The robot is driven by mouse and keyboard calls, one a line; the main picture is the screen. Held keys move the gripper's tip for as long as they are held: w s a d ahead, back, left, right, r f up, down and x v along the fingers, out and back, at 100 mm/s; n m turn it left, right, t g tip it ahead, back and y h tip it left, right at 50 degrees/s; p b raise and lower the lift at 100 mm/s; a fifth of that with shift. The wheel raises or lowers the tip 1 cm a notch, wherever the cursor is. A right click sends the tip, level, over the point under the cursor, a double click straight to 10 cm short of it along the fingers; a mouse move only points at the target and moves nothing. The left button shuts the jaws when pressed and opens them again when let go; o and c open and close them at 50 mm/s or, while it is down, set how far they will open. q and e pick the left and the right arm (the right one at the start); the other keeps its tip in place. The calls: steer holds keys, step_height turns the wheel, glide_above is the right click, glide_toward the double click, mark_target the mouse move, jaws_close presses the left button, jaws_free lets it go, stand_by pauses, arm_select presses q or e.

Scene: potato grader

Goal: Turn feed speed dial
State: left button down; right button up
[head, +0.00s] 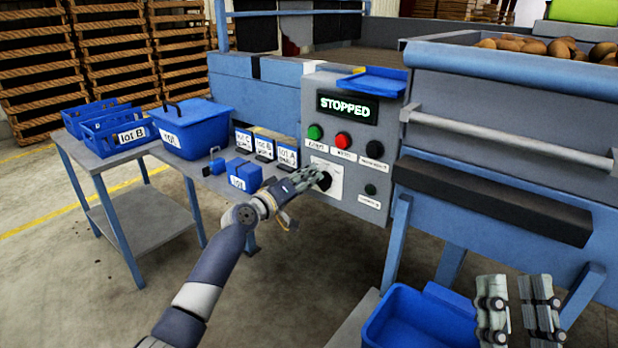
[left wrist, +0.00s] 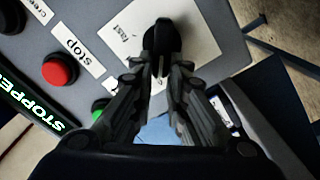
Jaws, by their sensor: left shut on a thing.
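The feed speed dial (head: 324,181) is a black knob on a white plate, low on the grey control panel (head: 345,95). In the left wrist view the dial (left wrist: 163,38) stands at the fingertips, beside the label "Fast". My left gripper (head: 318,180) reaches it from the left and is shut on it; its fingertips (left wrist: 160,65) cover part of the knob. The panel display (head: 347,107) reads "STOPPED" in green. My right gripper (head: 516,300) is at the lower right in the head view, away from the panel, its fingers apart with nothing between them.
A green button (head: 315,132), a red stop button (head: 342,140) and a black button (head: 375,149) sit above the dial. Blue bins and lot cards (head: 287,152) stand on the table to the left. A blue crate (head: 410,318) is below, near my right gripper.

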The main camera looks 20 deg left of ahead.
arm_select(q)
steer(key=c, duration=1.6)
jaws_free()
steer(key=v, duration=1.2)
